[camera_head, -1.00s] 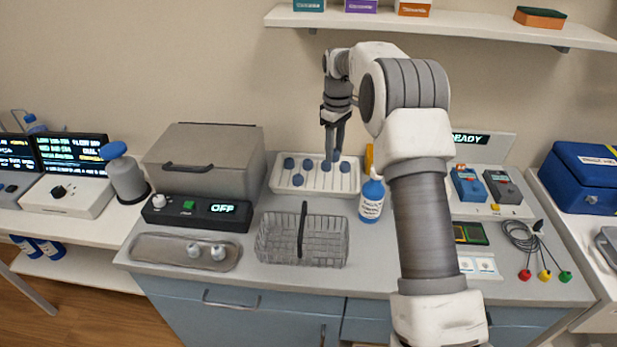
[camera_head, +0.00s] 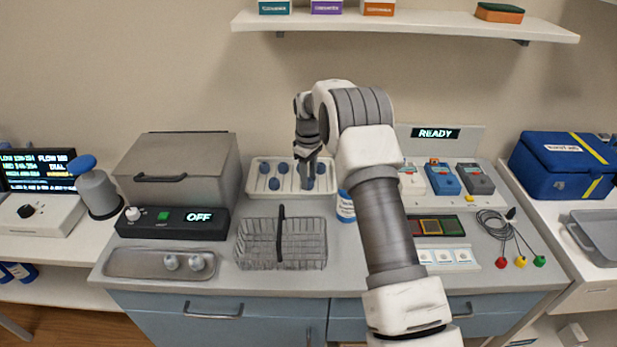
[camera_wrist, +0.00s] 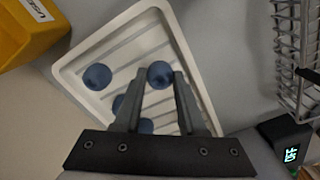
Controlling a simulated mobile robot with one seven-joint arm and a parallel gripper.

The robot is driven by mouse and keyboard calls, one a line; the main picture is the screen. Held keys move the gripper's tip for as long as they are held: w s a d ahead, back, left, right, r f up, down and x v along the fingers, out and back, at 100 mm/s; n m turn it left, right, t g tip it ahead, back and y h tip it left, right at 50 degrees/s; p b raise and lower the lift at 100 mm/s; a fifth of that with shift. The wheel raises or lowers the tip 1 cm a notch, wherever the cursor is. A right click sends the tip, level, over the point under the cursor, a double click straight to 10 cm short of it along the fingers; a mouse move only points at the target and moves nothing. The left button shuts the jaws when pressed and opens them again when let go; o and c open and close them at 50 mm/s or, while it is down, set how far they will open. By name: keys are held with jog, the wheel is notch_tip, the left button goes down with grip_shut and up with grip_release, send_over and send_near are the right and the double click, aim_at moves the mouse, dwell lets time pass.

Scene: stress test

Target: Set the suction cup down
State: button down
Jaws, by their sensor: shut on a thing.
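A white tray (camera_head: 255,192) with grey slots stands at the back of the bench and holds several blue round suction cups (camera_head: 274,184). My gripper (camera_head: 308,178) points down over the right half of the tray. In the wrist view my gripper (camera_wrist: 158,75) is shut on a blue suction cup (camera_wrist: 160,74), which shows between the fingertips. Other blue cups (camera_wrist: 98,77) lie in the tray to its left and partly behind the fingers. Whether the held cup touches the tray floor cannot be told.
A wire basket (camera_head: 308,245) stands in front of the tray. A grey lidded box (camera_head: 178,172) is to its left and a blue-labelled bottle (camera_head: 346,206) to its right, partly behind my arm. A yellow bin (camera_wrist: 30,35) sits beside the tray.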

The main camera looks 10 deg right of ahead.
aim_at(309, 179)
jog(key=c, duration=0.8)
grip_release()
jog(key=shift+f, duration=0.1)
jog(key=shift+o, duration=0.2)
notch_tip(309, 179, up, 12)
jog(key=shift+r+p, duration=0.2)
jog(key=shift+p, duration=0.1)
